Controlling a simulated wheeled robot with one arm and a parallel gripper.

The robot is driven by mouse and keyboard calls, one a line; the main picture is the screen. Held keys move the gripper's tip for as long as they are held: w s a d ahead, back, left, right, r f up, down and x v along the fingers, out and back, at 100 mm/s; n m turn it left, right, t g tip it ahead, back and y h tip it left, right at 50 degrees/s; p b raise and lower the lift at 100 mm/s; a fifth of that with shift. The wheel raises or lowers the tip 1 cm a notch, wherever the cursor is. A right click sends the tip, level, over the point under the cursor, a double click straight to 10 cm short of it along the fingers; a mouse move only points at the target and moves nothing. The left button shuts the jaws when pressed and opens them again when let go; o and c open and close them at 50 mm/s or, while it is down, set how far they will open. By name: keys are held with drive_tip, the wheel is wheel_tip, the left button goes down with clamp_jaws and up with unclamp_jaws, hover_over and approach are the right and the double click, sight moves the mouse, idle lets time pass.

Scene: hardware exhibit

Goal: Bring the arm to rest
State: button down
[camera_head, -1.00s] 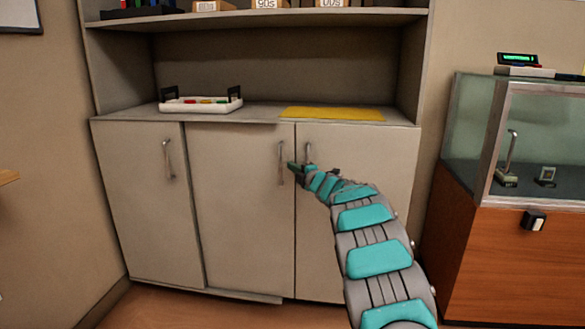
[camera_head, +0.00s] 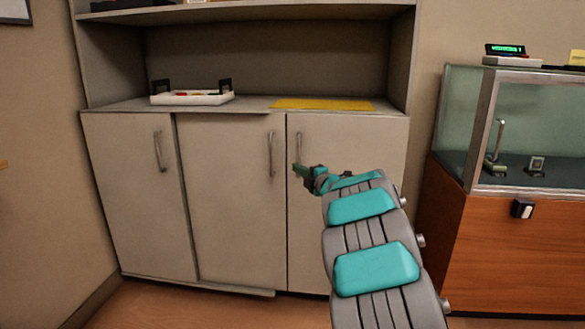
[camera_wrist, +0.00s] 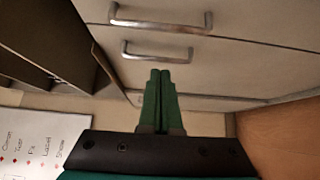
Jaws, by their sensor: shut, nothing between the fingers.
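My arm reaches up from the lower right in the head view, with teal and grey links. My gripper (camera_head: 299,171) is at its end, in front of the right cabinet door, just below that door's handle (camera_head: 298,147). In the wrist view my gripper (camera_wrist: 159,75) has its two green fingers together, with nothing between them. Two metal door handles show ahead of the fingertips there, and the nearer handle (camera_wrist: 157,55) appears just beyond them. Whether the fingers touch the door cannot be told.
The cabinet (camera_head: 228,200) has three closed-looking doors. On its shelf are a white tray (camera_head: 192,98) with black handles and a yellow mat (camera_head: 322,104). A glass display case (camera_head: 520,130) on a wooden base stands at the right. Floor shows at the lower left.

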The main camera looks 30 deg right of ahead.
drive_tip(key=shift+s, duration=0.45)
drive_tip(key=shift+r, duration=0.15)
drive_tip(key=s+m+g+h+p, duration=0.1)
drive_tip(key=s+m+g+h, duration=0.7)
drive_tip(key=s+m, duration=0.6)
drive_tip(key=s+a+f+m+g+y, duration=0.1)
drive_tip(key=s+a+f+g, duration=0.3)
drive_tip(key=s+a, duration=0.5)
drive_tip(key=s+a+f+m+g+y, duration=0.2)
drive_tip(key=s+a+f, duration=0.3)
drive_tip(key=s, duration=1.5)
drive_tip(key=s+a+f+m+g+y+p, duration=0.1)
drive_tip(key=s+a+f+g, duration=0.4)
drive_tip(key=s+a, duration=0.8)
drive_tip(key=shift+s+m+g+y, duration=0.3)
drive_tip(key=shift+s+m+y, duration=0.4)
drive_tip(key=shift+y, duration=0.2)
drive_tip(key=shift+f, duration=0.1)
